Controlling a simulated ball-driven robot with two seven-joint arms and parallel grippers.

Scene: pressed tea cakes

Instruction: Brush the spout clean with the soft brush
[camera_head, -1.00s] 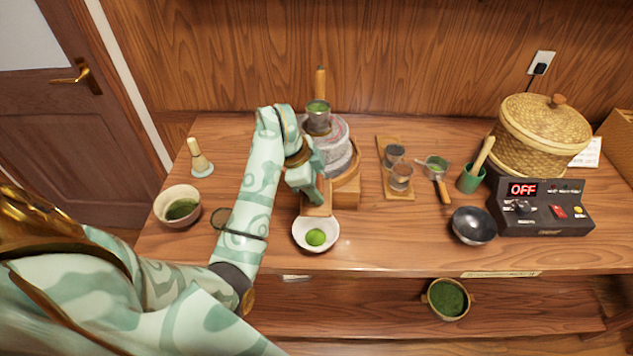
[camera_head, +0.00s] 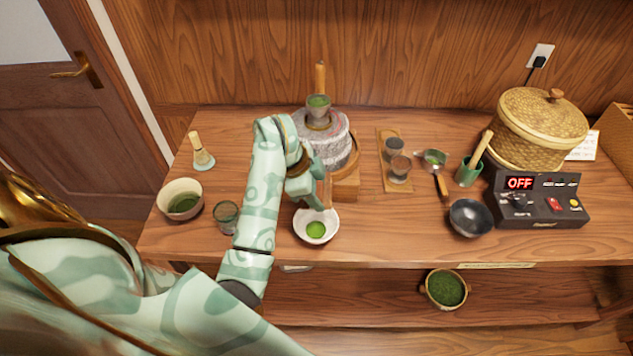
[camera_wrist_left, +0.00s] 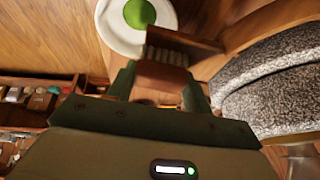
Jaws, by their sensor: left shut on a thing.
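My left gripper (camera_head: 318,198) is shut on the soft brush, in front of the stone mill (camera_head: 325,140). In the left wrist view, the fingers (camera_wrist_left: 157,88) clamp the brush's brown wooden block (camera_wrist_left: 160,76). Its pale bristles (camera_wrist_left: 165,56) point toward the brown wooden spout (camera_wrist_left: 200,47) and look close to it; contact is unclear. The spout shows partly in the head view, half hidden by my gripper. A white bowl (camera_head: 301,232) with bright green powder (camera_head: 316,230) sits below the spout; it also shows in the wrist view (camera_wrist_left: 110,30). My right gripper is not in view.
Left of my arm are a tea bowl (camera_head: 168,197), a whisk on a stand (camera_head: 202,158) and a small jar (camera_head: 227,217). To the right are a wooden tray (camera_head: 396,185) with cups, a sieve (camera_head: 434,160), a dark bowl (camera_head: 471,218) and a control box (camera_head: 540,200).

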